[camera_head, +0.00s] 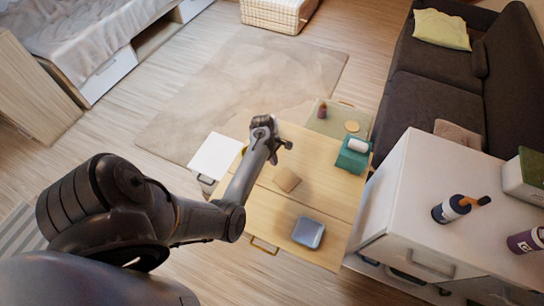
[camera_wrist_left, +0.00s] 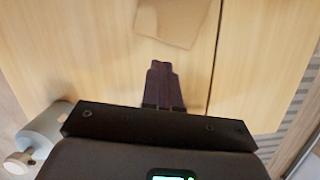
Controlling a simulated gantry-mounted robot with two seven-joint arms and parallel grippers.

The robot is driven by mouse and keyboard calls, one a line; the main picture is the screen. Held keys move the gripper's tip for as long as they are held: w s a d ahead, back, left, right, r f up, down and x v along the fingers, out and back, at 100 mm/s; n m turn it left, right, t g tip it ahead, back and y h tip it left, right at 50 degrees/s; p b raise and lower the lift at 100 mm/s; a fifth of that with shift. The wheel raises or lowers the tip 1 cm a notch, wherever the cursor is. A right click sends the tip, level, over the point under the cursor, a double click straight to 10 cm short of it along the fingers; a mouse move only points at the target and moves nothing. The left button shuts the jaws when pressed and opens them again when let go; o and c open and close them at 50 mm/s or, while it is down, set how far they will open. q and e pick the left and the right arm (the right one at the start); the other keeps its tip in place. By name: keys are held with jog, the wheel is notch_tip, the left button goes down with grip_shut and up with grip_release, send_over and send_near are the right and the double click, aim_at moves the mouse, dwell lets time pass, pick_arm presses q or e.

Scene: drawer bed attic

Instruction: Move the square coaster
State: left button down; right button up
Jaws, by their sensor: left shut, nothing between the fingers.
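A light brown square coaster (camera_head: 287,179) lies flat on the pale wooden table (camera_head: 245,215). It also shows at the top of the left wrist view (camera_wrist_left: 168,22). My left gripper (camera_head: 284,146) is on the far side of the coaster in the head view, above the table. In the left wrist view its dark fingers (camera_wrist_left: 161,68) are shut together and empty, apart from the coaster in the picture. The height of the fingertips above the table is hard to tell. My right gripper is not in view.
A blue-grey square dish (camera_head: 308,232) sits near the table's front. A teal box with a white roll (camera_head: 357,146) stands at the right edge. An open drawer (camera_head: 326,122) holds small items. A white cabinet (camera_head: 415,205) with bottles stands right.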

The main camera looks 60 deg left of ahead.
aim_at(281, 173)
pick_arm(q)
jog(key=shift+b+x, duration=0.6)
jog(key=shift+x, duration=1.9)
jog(key=shift+r, duration=0.1)
jog(key=shift+w+d+r+p, duration=0.2)
jog(key=shift+w+d+p, duration=0.1)
jog(key=shift+d+p, duration=0.35)
jog(key=shift+w+d+p, duration=0.15)
jog(key=shift+d+p, duration=0.05)
jog(key=shift+p, duration=0.2)
jog(key=shift+w+d+f, duration=0.1)
jog(key=shift+d+f, duration=0.05)
jog(key=shift+d, duration=0.05)
jog(key=shift+f, duration=0.1)
